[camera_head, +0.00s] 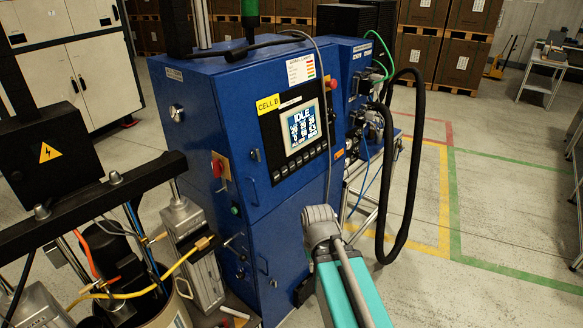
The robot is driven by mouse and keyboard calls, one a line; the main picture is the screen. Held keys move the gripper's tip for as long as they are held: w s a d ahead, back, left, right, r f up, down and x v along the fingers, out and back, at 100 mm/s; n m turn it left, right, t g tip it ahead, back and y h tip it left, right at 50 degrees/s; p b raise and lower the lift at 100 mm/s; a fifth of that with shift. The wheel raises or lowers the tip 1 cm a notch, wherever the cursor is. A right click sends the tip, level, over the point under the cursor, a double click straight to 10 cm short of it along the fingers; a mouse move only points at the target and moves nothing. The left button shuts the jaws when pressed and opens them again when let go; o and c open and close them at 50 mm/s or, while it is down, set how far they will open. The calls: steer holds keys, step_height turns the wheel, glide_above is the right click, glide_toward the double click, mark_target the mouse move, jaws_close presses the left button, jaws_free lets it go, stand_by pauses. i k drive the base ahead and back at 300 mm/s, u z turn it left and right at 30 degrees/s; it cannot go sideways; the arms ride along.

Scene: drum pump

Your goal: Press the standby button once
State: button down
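A blue machine cabinet (215,130) stands in the middle, with a yellow "CELL B" label (268,104). Its front has a dark control panel (273,133) with a lit screen (300,127) that reads "IDLE". A row of small dark buttons (300,163) runs under the screen; their labels are too small to read. A green button (235,210) sits on the cabinet's lower left. I cannot tell which button is the standby button. My teal arm with a grey joint (321,224) reaches up in front of the cabinet's lower right. My gripper's fingers are not visible.
A red knob (217,168) on a yellow plate and a red button (331,84) are on the cabinet. A black hose (412,170) loops down at its right. Drum pump equipment (120,260) crowds the left foreground. The floor (510,215) at right is open.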

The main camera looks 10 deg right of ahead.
mark_target(290, 165)
steer(key=u, duration=0.45)
steer(key=k, duration=1.55)
steer(key=z, duration=0.45)
steer(key=i, duration=1)
steer(key=u, duration=0.1)
